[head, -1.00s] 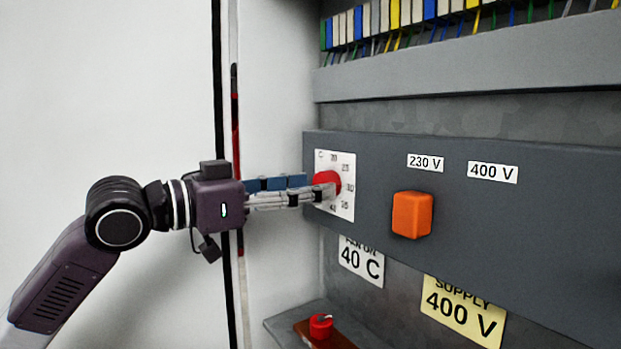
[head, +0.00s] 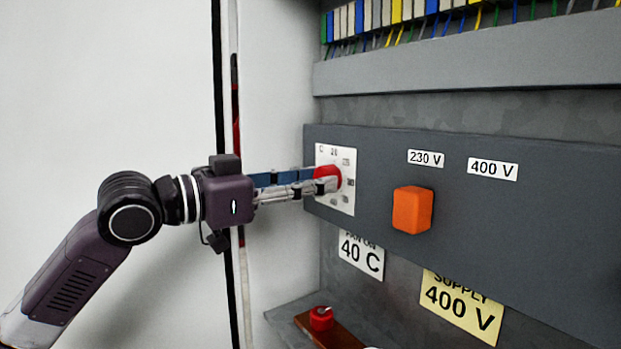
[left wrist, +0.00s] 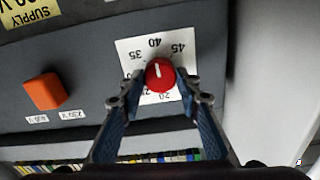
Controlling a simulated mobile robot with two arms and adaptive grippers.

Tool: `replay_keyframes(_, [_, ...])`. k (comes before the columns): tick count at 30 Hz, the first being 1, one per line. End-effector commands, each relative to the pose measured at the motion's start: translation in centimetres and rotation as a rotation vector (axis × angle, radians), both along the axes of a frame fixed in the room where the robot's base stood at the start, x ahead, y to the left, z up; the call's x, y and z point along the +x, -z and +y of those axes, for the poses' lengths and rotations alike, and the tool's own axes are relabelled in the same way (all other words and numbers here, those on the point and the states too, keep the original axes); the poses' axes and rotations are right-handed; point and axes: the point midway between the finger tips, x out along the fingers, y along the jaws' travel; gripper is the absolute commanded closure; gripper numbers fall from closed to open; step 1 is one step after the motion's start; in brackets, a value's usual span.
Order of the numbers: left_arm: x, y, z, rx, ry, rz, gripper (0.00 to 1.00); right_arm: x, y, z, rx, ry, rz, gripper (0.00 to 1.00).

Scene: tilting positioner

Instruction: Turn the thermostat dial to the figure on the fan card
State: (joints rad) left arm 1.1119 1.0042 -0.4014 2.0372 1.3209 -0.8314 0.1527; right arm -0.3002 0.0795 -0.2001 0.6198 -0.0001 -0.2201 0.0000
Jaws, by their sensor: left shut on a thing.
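The thermostat dial is a red knob (head: 327,177) on a white scale plate (head: 348,200) at the left end of the dark panel. My left gripper (head: 326,181) is shut on the knob, one finger on each side. In the left wrist view the knob (left wrist: 160,74) shows a white mark that points close to the 40 on the scale, between 35 and 45. The fan card (head: 361,258) below the panel reads 40 C; its top line is partly hidden by the panel. My right gripper is not in view.
An orange switch (head: 412,210) sits right of the dial, under 230 V and 400 V labels. A yellow supply card (head: 461,306) reads 400 V. A red knob on a brown bar (head: 321,318) is low at the left. Coloured terminals (head: 380,14) line the top.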

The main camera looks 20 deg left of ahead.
Motion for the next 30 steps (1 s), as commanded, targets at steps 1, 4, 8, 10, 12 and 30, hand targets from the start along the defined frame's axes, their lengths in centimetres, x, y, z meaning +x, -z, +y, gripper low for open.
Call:
replay_keyframes(1, [0.0,-0.1,0.0,0.018,0.0,-0.011,0.93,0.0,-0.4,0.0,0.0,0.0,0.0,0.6])
replay_keyframes(4, [0.0,0.0,0.0,0.037,0.0,-0.026,0.93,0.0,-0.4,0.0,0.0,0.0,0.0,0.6])
replay_keyframes(8, [0.0,0.1,0.0,0.037,0.0,-0.027,0.93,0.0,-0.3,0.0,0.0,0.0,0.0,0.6])
replay_keyframes(10, [0.0,0.1,0.0,0.037,0.0,-0.027,0.93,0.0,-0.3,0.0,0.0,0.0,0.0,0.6])
replay_keyframes(12, [0.0,0.1,0.0,0.037,0.0,-0.027,0.65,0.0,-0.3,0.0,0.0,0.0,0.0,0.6])
replay_keyframes(30, [-1.2,0.1,1.1,0.038,-0.003,-0.026,0.51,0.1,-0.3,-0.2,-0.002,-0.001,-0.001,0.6])
